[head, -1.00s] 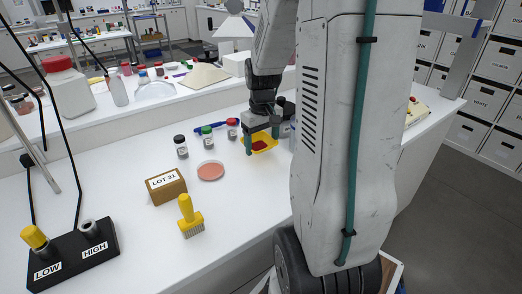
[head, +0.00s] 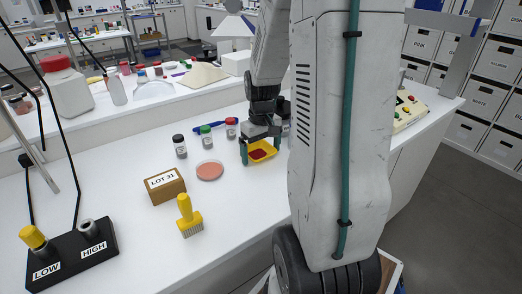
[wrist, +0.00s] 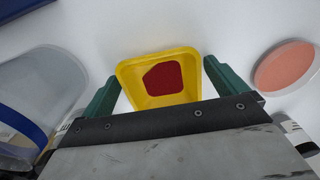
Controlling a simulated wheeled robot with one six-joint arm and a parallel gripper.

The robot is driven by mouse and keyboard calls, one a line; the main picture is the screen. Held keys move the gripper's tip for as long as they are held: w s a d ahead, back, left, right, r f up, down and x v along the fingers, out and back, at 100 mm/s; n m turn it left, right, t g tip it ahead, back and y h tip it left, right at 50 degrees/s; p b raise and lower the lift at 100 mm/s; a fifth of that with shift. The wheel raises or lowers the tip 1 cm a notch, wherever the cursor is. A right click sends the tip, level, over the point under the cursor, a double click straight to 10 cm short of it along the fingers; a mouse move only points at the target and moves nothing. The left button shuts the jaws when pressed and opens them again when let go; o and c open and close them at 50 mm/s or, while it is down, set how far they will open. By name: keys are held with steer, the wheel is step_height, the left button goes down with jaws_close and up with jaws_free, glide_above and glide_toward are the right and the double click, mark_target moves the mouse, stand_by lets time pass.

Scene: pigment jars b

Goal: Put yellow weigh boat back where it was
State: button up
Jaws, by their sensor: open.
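The yellow weigh boat (head: 268,147), with dark red powder in it, sits on the white bench by the right-hand end of a row of jars. It also shows in the wrist view (wrist: 128,76), upright, with the red powder (wrist: 163,79) in its middle. My gripper (head: 260,153) is low over the bench with its green fingers apart. In the wrist view, the fingers of my gripper (wrist: 162,92) stand on either side of the boat. The boat's near edge is partly hidden by the gripper body.
A clear vessel (wrist: 40,95) is close left of my gripper.

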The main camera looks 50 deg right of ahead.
step_height(320, 180, up, 12)
steer(key=s+a+r+n, duration=0.1)
steer(key=s+a+r, duration=0.1)
steer(key=a, duration=0.5)
steer(key=s+a+r, duration=0.2)
steer(key=a+r, duration=0.1)
steer(key=a, duration=0.4)
steer(key=s+a+n+t, duration=0.1)
steer(key=s+a+n, duration=0.1)
steer(key=s+a, duration=0.8)
steer(key=shift+s+a+f, duration=0.2)
steer(key=shift+a+f, duration=0.05)
steer(key=shift+a, duration=0.05)
